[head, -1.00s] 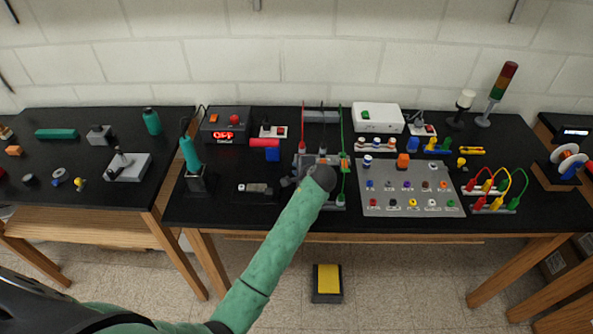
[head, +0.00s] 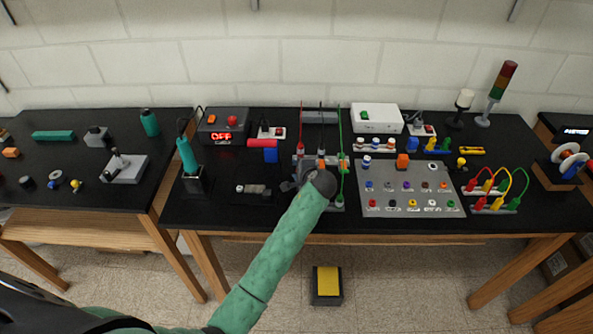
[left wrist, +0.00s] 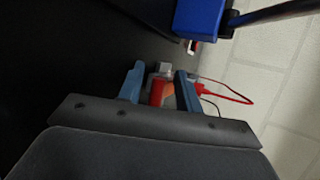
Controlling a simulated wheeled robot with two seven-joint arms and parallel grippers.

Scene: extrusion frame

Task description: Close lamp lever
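A terminal block unit stands at the middle of the table, with red, black and green leads rising from it and an orange lever (head: 321,161) at its centre. I cannot tell which lever belongs to the lamp. My left gripper (head: 297,174) is at the front left of this unit in the head view, and its palm hides part of it. In the left wrist view its two blue-grey fingers (left wrist: 160,88) are apart. A red-orange part (left wrist: 157,93) shows in the gap between them, with a pale block behind; contact cannot be told. My right gripper is not in view.
A grey panel (head: 378,208) with several coloured buttons lies to the right. The control box (head: 222,124) reads OFF. A tall signal lamp (head: 497,95) stands back right.

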